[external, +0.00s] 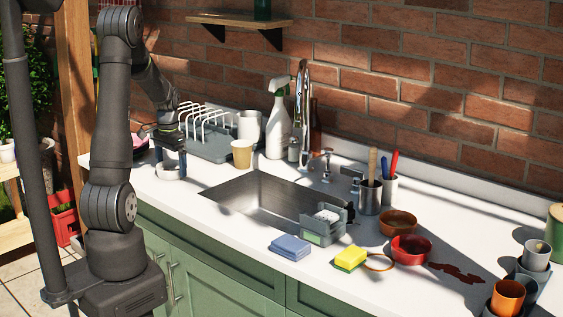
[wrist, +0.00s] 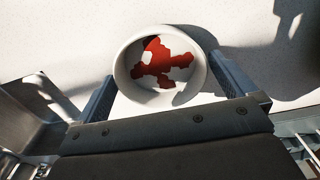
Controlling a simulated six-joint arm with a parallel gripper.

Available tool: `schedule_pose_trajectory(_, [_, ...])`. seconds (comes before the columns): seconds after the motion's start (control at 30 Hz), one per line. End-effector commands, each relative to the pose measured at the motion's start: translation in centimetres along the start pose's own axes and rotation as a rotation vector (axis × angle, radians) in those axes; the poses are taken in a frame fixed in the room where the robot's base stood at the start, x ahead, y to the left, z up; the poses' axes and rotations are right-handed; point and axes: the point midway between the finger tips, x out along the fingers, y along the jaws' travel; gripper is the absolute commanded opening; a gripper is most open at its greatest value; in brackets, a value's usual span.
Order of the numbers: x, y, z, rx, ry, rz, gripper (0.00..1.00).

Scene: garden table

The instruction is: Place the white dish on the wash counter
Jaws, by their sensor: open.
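The white dish (wrist: 122,72) is round, with a red stain inside, and stands upright on the white counter left of the sink. In the external view the dish (external: 171,174) shows just below my gripper (external: 170,157). In the wrist view my gripper (wrist: 164,78) is open, with one finger on each side of the dish. I cannot tell whether the fingers touch its wall. The wash counter (external: 440,214) is the long white top over green cabinets.
The sink (external: 252,195) lies right of the dish. A tan cup (external: 242,154), a dish rack (external: 209,146) and a spray bottle (external: 279,124) stand nearby. A blue cloth (external: 290,247), yellow sponge (external: 350,258) and red bowl (external: 411,250) are further right.

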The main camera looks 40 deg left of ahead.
Motion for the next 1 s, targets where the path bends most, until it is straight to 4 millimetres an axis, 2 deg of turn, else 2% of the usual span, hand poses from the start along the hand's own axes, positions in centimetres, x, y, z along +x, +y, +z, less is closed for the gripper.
schedule_pose_trajectory(0.3, [-6.4, -0.1, -0.1, 0.0, 0.006, -0.004, 1.0])
schedule_pose_trajectory(0.5, [-10.0, 0.0, -0.1, 0.0, 0.004, -0.002, 1.0])
schedule_pose_trajectory(0.7, [-11.6, 0.0, 0.0, 0.0, 0.002, -0.001, 1.0])
schedule_pose_trajectory(1.0, [-11.7, 0.0, 0.0, 0.0, 0.001, -0.001, 1.0])
